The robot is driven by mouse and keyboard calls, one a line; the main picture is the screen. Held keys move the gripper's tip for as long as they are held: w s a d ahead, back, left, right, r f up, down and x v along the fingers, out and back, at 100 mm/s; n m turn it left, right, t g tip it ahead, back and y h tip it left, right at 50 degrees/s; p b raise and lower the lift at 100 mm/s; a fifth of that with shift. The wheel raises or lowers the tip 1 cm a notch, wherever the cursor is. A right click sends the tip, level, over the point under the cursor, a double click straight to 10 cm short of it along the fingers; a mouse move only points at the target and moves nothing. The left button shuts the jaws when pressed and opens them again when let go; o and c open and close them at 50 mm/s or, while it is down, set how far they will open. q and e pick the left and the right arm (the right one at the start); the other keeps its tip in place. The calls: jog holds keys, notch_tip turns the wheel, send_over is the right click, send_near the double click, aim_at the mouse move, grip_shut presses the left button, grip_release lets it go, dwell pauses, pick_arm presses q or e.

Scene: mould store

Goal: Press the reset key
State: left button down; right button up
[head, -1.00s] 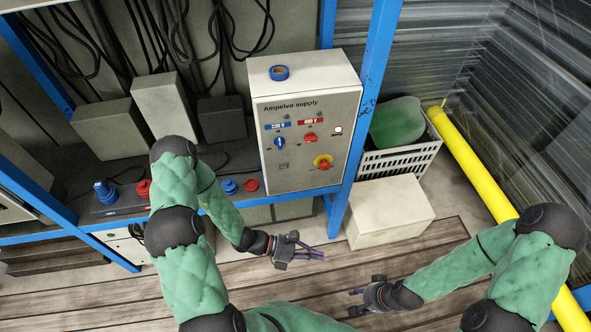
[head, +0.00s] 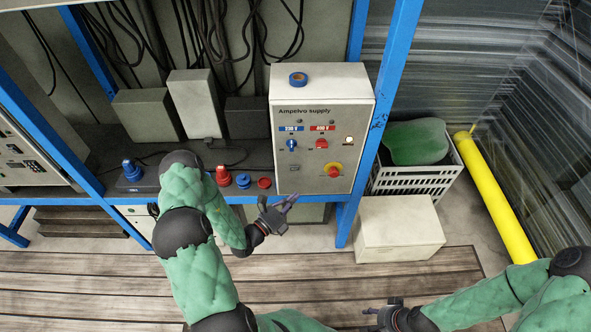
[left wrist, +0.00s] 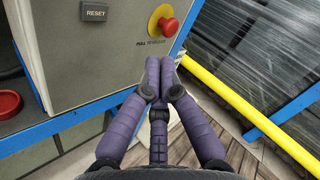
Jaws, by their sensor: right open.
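The reset key (left wrist: 94,11) is a small dark key marked RESET on the front of the grey Ampelvo supply box (head: 352,105). In the head view the key (head: 294,169) is tiny, low on the panel's left. A red mushroom button on a yellow disc (left wrist: 168,25) is to its right; it also shows in the head view (head: 334,171). My left gripper (left wrist: 160,70) has its purple fingers drawn together, empty, below and right of the key and apart from it. In the head view it (head: 288,203) is just below the box. My right gripper (head: 372,312) is open, low in the picture.
The panel also has a blue knob (head: 291,145) and a red knob (head: 321,143). Blue and red sockets (head: 243,181) lie left of the box. A blue rack post (head: 380,125) stands right of it, then a crate (head: 400,180), a pale box (head: 400,228) and a yellow pole (head: 500,205).

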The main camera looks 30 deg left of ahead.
aim_at(295, 168)
pick_arm(q)
jog(key=shift+w, duration=0.1)
jog(key=w+a+b, duration=0.2)
jog(key=w+a, duration=0.2)
jog(key=w, duration=0.3)
jog(key=shift+w+a, duration=0.15)
jog(key=shift+a, duration=0.1)
jog(key=shift+w+a, duration=0.15)
jog(key=shift+w, duration=0.05)
dwell(1.4)
jog(key=shift+w, duration=0.15)
jog(key=shift+w+a, duration=0.25)
jog(key=shift+w, duration=0.05)
dwell(0.7)
jog(key=shift+s, duration=0.15)
dwell(0.3)
jog(key=shift+s+d, duration=0.4)
jog(key=shift+s, duration=0.1)
